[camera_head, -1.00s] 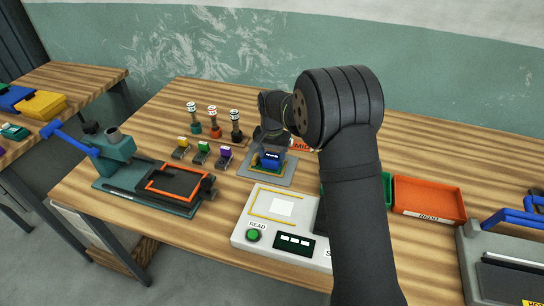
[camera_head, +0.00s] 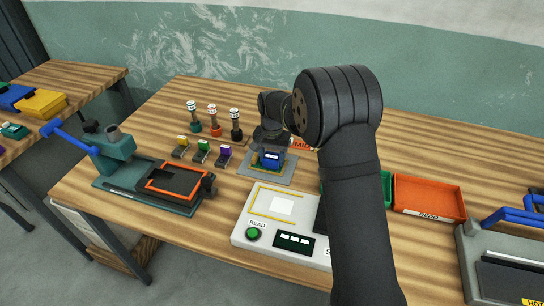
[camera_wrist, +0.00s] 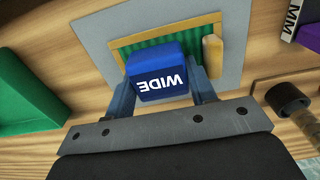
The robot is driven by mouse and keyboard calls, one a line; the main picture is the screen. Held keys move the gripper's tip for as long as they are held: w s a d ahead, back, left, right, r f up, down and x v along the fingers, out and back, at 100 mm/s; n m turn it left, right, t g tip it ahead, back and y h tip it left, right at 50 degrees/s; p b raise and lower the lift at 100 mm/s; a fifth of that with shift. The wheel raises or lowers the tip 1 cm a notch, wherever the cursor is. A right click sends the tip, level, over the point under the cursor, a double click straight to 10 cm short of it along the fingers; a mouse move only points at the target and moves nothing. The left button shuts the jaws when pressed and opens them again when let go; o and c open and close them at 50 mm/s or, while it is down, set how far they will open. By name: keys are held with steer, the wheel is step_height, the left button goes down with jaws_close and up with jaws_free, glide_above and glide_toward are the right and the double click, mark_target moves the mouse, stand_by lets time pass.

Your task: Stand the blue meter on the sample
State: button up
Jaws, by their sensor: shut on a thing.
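The blue meter (camera_head: 271,158), labelled WIDE, is between my gripper's fingers over the grey plate (camera_head: 251,169) near the middle of the table. In the wrist view the meter (camera_wrist: 158,77) shows its label upside down. My gripper (camera_wrist: 162,70) is shut on it, one finger on each side. The sample (camera_wrist: 128,46), green and ribbed with a tan strip along its edge, lies on the grey plate, partly hidden by the meter. I cannot tell whether the meter touches the sample.
A white reader box (camera_head: 264,205) with a green button stands in front. Small coloured blocks (camera_head: 203,149) and several upright knobbed posts (camera_head: 213,122) stand left. A teal press (camera_head: 140,190) is farther left. An orange bin (camera_head: 430,197) is right of my arm.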

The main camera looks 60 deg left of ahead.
steer(key=o, duration=1.1)
step_height(320, 180, up, 17)
steer(key=shift+r, duration=0.2)
step_height(320, 180, down, 17)
steer(key=shift+f, duration=0.2)
stand_by(0.4)
steer(key=shift+r, duration=0.15)
